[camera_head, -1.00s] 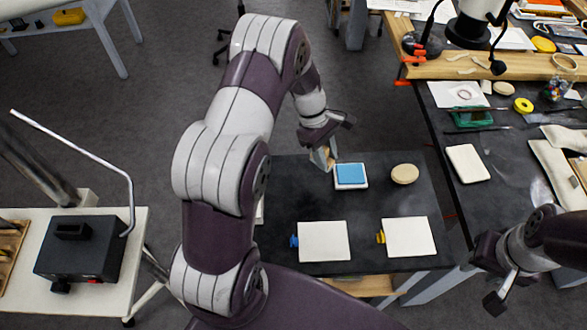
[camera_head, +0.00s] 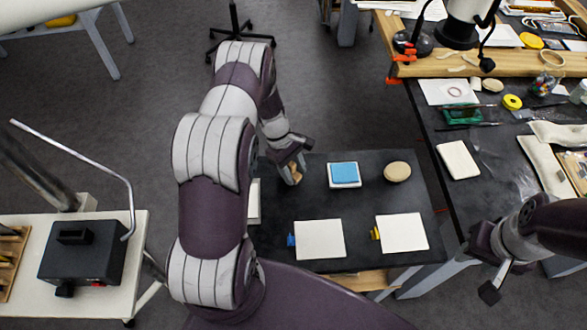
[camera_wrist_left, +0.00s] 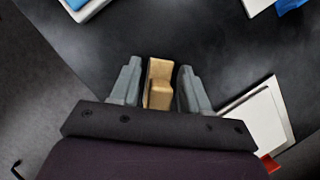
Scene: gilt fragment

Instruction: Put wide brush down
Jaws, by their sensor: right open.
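The wide brush (camera_wrist_left: 160,82) shows as a tan wooden block between the two grey fingers in the left wrist view. My left gripper (camera_head: 292,174) is shut on it, above the left part of the small black table (camera_head: 290,207). The brush's lower end is hidden, so I cannot tell whether it touches the tabletop. A white pad (camera_head: 254,202) lies at the table's left edge, partly behind my left arm; it also shows in the left wrist view (camera_wrist_left: 258,120). My right gripper (camera_head: 497,280) is open and empty at the lower right.
A blue block on a white tray (camera_head: 344,185) and a round tan disc (camera_head: 397,172) stand to the right of the brush. Two white pads (camera_head: 320,240) (camera_head: 403,233) with blue and yellow tabs lie nearer. A cluttered workbench (camera_head: 460,200) stands at right. The table's middle has bare room.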

